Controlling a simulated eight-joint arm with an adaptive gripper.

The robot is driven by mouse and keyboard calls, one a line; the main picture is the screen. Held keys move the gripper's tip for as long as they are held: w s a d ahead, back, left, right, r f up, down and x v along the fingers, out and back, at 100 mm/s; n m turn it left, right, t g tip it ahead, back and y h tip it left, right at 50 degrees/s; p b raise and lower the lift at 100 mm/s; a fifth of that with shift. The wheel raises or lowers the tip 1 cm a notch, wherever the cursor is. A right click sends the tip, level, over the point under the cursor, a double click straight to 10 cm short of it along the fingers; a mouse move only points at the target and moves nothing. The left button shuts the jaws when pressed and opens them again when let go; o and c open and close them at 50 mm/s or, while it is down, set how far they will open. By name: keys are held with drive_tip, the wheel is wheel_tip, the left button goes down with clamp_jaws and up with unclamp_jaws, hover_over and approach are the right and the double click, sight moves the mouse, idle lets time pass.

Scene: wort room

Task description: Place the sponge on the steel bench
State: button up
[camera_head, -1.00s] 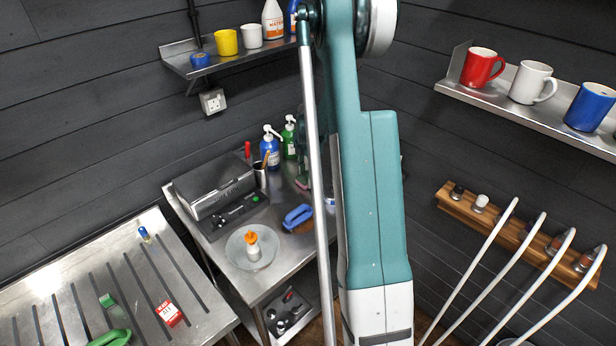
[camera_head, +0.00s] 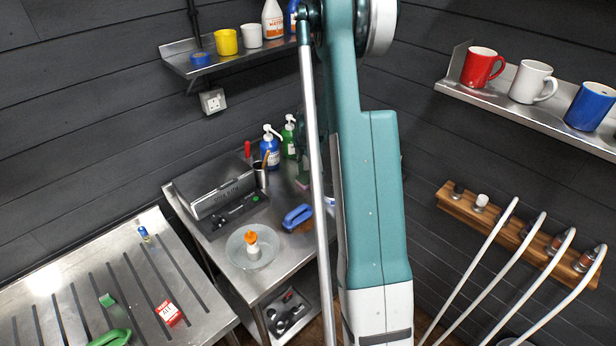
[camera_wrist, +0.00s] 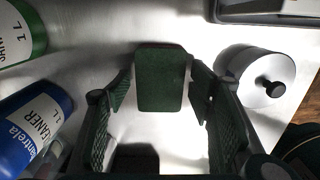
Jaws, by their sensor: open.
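The sponge (camera_wrist: 163,80), with a dark green upper face, lies on the bare steel bench (camera_wrist: 85,50) in the wrist view. My gripper (camera_wrist: 163,92) is open, with one dark ribbed finger to the left of the sponge and one to the right. The fingertips are close to its sides; I cannot tell whether they touch. In the head view my arm hides the gripper. A small pinkish patch there, beside my silver rod, may be the sponge's edge. The steel bench (camera_head: 285,258) also shows in the head view.
The blue bottle (camera_wrist: 35,125) and green bottle (camera_wrist: 22,38) stand left of my gripper; a lidded steel pot (camera_wrist: 258,75) stands at right. The head view also shows a blue brush (camera_head: 298,216), a plate (camera_head: 240,262) with an orange-topped item, and a grey machine (camera_head: 215,185) on the bench.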

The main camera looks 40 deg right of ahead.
sight(308, 177)
wheel_tip(308, 177, up, 12)
idle(0.7)
drive_tip(key=shift+r, duration=0.1)
idle(0.6)
drive_tip(key=s+a+r+m+t, duration=0.1)
drive_tip(key=s+a+r+m, duration=0.15)
drive_tip(key=a+r, duration=0.5)
drive_tip(key=s+a+r+m+t+h, duration=0.1)
drive_tip(key=s+a+r+m, duration=0.2)
drive_tip(key=a, duration=0.7)
drive_tip(key=s+a+r+m+t, duration=0.1)
drive_tip(key=s+a+r+m, duration=0.15)
drive_tip(key=a+r, duration=0.55)
drive_tip(key=s+a+m+t+y, duration=0.1)
drive_tip(key=s+a+m+t, duration=0.3)
drive_tip(key=s+a+m, duration=0.5)
drive_tip(key=s+a, duration=0.9)
drive_tip(key=a, duration=0.3)
drive_tip(key=shift+s+a+m, duration=0.2)
drive_tip(key=shift+a+m, duration=0.05)
drive_tip(key=shift+m, duration=0.05)
